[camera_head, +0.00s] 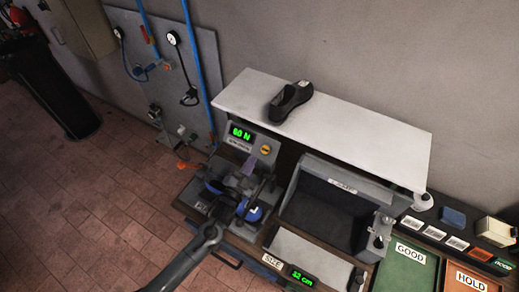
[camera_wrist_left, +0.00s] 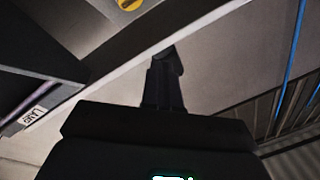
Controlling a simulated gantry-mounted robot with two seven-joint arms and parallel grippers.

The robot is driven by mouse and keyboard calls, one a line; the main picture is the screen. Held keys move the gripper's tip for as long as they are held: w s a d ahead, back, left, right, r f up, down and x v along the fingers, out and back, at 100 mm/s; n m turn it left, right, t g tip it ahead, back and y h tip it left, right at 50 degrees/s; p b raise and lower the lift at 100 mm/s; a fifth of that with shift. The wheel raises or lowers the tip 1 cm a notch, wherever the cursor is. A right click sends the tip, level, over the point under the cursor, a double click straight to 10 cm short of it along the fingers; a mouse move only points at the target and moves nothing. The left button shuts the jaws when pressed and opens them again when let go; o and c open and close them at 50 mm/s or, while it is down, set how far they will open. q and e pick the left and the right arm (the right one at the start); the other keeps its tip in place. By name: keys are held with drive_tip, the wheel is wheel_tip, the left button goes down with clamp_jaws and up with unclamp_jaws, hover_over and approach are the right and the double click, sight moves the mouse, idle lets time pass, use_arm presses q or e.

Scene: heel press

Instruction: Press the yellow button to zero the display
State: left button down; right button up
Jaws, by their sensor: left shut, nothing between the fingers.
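The yellow button (camera_head: 265,149) sits on the grey press panel, just right of and below the green display (camera_head: 241,133), which reads 60 N. The button also shows at the top edge of the left wrist view (camera_wrist_left: 129,4), partly cut off. My left gripper (camera_wrist_left: 165,58) is shut and empty, with its fingertips apart from the button in that view. In the head view my left arm reaches up from the bottom to the press, and its dark gripper is hard to separate from the press parts below the button. My right gripper is not in view.
A white shelf (camera_head: 350,128) with a dark shoe-like piece (camera_head: 290,101) runs behind the press. A dark open bin (camera_head: 325,212) stands to the right. A second display (camera_head: 302,278) reads 52 cm.

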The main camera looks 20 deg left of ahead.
sight(265, 150)
use_arm(q)
drive_tip(key=shift+w+r, duration=0.45)
drive_tip(key=shift+r, duration=0.2)
drive_tip(key=shift+w+d+f+b, duration=0.2)
drive_tip(key=shift+w+f+b, duration=0.85)
drive_tip(key=shift+b, duration=0.55)
drive_tip(key=shift+w+d+f+b, duration=0.2)
drive_tip(key=shift+w+f+b, duration=0.5)
drive_tip(key=shift+w+b, duration=0.75)
drive_tip(key=shift+w+d+f+b, duration=0.2)
drive_tip(key=shift+w+f+b, duration=0.75)
drive_tip(key=shift+b, duration=0.75)
